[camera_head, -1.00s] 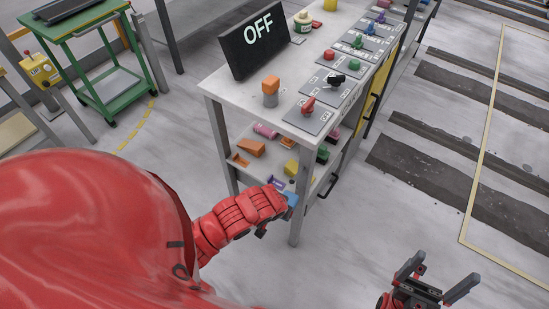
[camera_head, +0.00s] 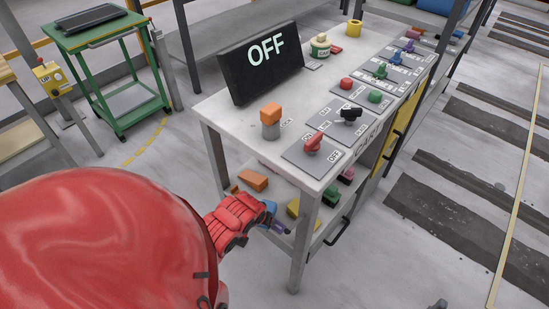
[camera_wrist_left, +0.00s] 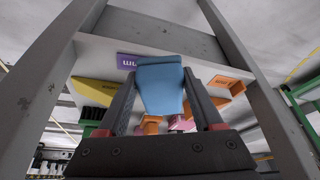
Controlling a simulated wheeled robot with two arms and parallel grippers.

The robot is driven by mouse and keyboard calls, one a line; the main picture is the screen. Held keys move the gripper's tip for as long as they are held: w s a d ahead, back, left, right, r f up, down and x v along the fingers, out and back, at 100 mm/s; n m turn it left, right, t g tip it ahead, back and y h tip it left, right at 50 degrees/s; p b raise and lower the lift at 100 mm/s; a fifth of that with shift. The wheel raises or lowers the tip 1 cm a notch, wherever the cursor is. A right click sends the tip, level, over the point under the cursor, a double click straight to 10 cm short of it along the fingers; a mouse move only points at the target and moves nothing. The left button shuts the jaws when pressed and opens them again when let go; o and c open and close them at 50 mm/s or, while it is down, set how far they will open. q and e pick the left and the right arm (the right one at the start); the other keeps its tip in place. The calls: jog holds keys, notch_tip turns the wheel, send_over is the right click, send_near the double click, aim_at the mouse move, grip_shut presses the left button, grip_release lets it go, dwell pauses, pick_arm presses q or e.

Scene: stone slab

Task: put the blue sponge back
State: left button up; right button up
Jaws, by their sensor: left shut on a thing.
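The blue sponge (camera_head: 269,211) is held in my left gripper (camera_head: 262,212), at the near left edge of the lower shelf (camera_head: 319,222) under the white table. In the left wrist view the blue sponge (camera_wrist_left: 160,84) sits between the two dark fingers of the left gripper (camera_wrist_left: 160,100), which are shut on it. Shelf items show behind it there; I cannot tell whether the sponge touches the shelf. Only a small dark tip of my right gripper (camera_head: 438,304) shows at the bottom edge of the head view, so its jaws are hidden.
The lower shelf holds an orange block (camera_head: 253,180), a yellow block (camera_head: 293,207), a green block (camera_head: 331,196) and a purple piece (camera_head: 279,228). A table leg (camera_head: 304,245) stands just right of the left gripper. The tabletop carries an OFF display (camera_head: 262,64) and several switches.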

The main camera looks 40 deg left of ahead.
pick_arm(q)
jog(key=w+a, duration=0.1)
jog(key=w, duration=0.2)
jog(key=w+a, duration=0.1)
jog(key=w, duration=0.2)
jog(key=w+a, duration=0.1)
jog(key=w, duration=0.3)
jog(key=shift+a+b, duration=0.15)
jog(key=shift+b, duration=0.25)
jog(key=shift+w+f, duration=0.1)
jog(key=shift+f, duration=1.65)
jog(key=shift+f, duration=0.1)
jog(key=o, duration=1.3)
